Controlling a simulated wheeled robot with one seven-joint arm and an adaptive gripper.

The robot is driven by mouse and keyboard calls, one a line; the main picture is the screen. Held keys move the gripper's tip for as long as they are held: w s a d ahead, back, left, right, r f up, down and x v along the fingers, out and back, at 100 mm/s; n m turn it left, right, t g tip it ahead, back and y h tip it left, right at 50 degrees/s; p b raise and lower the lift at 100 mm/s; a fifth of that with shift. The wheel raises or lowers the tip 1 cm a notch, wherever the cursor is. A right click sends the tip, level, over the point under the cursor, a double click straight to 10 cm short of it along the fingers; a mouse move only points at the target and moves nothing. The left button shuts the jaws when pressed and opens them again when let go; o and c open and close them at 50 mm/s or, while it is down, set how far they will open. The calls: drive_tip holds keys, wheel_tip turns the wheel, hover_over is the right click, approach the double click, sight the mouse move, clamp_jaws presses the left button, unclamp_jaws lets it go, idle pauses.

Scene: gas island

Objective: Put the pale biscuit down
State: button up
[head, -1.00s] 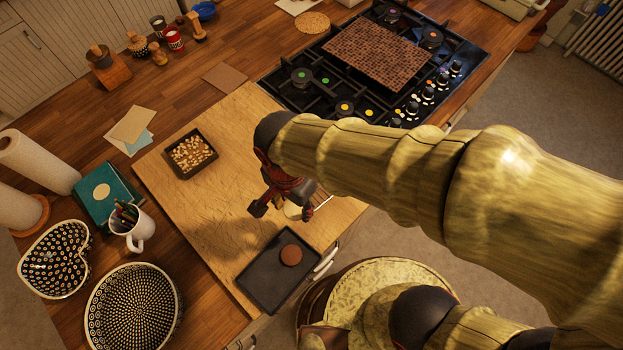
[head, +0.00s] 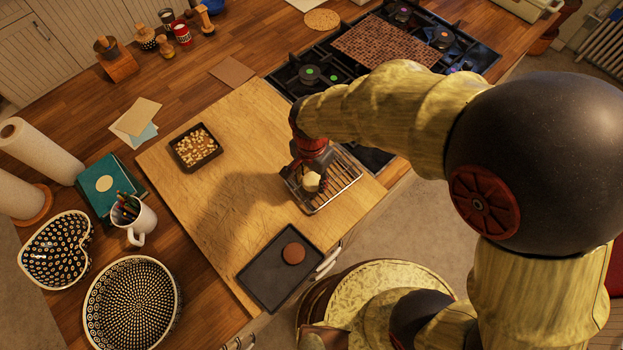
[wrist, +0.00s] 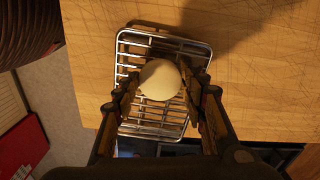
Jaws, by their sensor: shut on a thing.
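The pale biscuit (wrist: 160,80) is round and cream-coloured, and it sits between the two fingers of my gripper (wrist: 160,93) in the wrist view. My gripper is shut on it. In the head view the pale biscuit (head: 312,181) shows at the lower end of my gripper, over a wire rack (head: 344,186). The wire rack also shows below the biscuit in the wrist view (wrist: 142,128). I cannot tell whether the biscuit touches the rack's bars.
A dark tray (head: 262,283) with a brown biscuit (head: 294,253) lies at the board's front edge. A small dark tray of pale pieces (head: 195,147) sits further back on the wooden board (head: 200,225). The hob (head: 310,75) stands beyond the rack.

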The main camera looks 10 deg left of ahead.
sight(312, 182)
drive_tip(key=shift+f, duration=0.45)
drive_tip(key=shift+f, duration=0.15)
drive_tip(key=o, duration=1.1)
wheel_tip(312, 182, up, 12)
drive_tip(key=shift+r+p, duration=0.15)
drive_tip(key=shift+p, duration=0.55)
